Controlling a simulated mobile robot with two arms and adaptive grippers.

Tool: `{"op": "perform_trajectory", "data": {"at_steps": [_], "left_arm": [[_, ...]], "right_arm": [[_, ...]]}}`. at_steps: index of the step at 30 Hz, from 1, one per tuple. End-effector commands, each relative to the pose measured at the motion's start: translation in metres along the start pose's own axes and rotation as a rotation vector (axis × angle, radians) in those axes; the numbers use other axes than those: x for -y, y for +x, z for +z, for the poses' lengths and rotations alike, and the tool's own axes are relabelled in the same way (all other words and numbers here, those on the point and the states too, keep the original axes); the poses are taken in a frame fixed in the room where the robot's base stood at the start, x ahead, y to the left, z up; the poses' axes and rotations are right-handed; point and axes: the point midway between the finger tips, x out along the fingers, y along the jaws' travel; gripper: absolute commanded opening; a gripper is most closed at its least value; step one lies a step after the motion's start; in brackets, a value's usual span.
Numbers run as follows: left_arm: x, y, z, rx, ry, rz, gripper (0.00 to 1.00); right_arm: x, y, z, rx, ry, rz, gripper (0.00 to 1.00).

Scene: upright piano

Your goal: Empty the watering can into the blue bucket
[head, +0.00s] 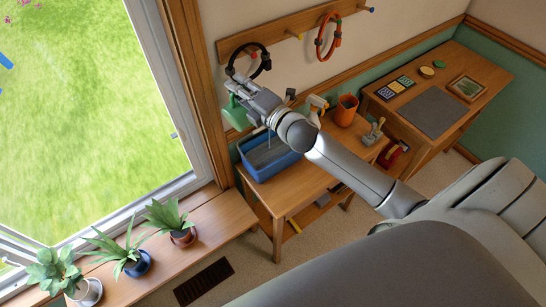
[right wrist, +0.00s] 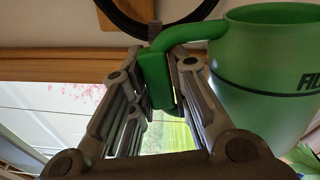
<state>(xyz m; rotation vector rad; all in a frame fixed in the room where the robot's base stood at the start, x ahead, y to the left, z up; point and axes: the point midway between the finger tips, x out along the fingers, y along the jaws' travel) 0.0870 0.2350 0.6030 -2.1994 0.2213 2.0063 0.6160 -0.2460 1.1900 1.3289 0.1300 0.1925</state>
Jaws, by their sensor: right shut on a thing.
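The green watering can (head: 236,113) is up in the air by the window frame, over the far left of the blue bucket (head: 262,174). My right gripper (head: 241,88) is shut on the can's green handle; the right wrist view shows the fingers (right wrist: 160,75) on either side of it. The can's body (right wrist: 265,80) is beside the fingers there, with part of a dark band and lettering. The blue bucket stands on a small wooden table and looks greyish inside. A thin pale streak shows above it; I cannot tell whether it is water. The spout is hidden. My left gripper is out of view.
A wooden peg rail (head: 290,34) with a black loop (head: 262,49) and an orange loop (head: 328,37) is close behind the gripper. An orange pot (head: 346,111) stands on the wooden table (head: 300,187). Potted plants (head: 168,217) line the sill at left.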

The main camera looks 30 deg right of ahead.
Motion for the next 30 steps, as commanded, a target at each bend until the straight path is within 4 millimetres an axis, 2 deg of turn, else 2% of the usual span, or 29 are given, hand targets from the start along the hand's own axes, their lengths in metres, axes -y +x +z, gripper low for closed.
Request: {"op": "perform_trajectory", "data": {"at_steps": [5,23,30], "left_arm": [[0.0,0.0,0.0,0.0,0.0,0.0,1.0],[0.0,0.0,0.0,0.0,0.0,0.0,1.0],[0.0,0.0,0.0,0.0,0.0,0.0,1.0]], "right_arm": [[-0.004,0.0,0.009,0.001,0.035,0.004,0.0],[-0.004,0.0,0.008,0.001,0.038,0.004,0.0],[-0.005,0.0,0.02,0.002,0.086,0.005,0.0]]}}
